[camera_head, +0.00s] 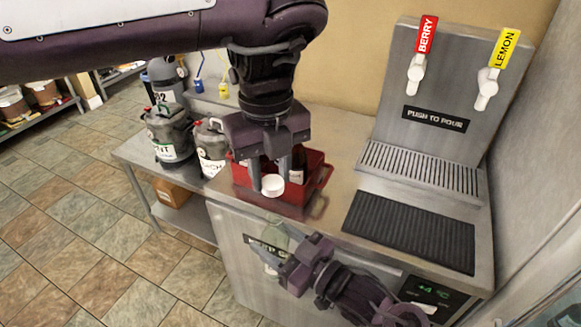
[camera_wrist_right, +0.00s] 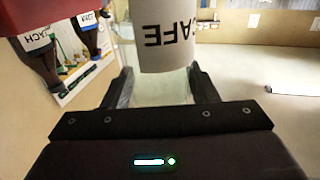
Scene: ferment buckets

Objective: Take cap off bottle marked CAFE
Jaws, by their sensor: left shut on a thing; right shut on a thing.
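The bottle marked CAFE (camera_wrist_right: 165,45) is clear, with a white label that reads upside down in the right wrist view. In the head view this bottle (camera_head: 276,238) is pale green and see-through, in front of the counter's front face. My right gripper (camera_head: 277,262) is shut on it; its fingers (camera_wrist_right: 158,88) sit either side of the glass. A white cap (camera_head: 272,186) is at the fingertips of my left gripper (camera_head: 275,182), which is shut on it. The cap appears above and apart from the bottle. The bottle's mouth is hard to make out.
A red crate (camera_head: 317,185) with dark bottles stands on the counter behind my left gripper. Grey ferment buckets (camera_head: 168,135) stand left. A two-tap dispenser (camera_head: 430,120) and black mat (camera_head: 410,230) are right. Open floor lies left.

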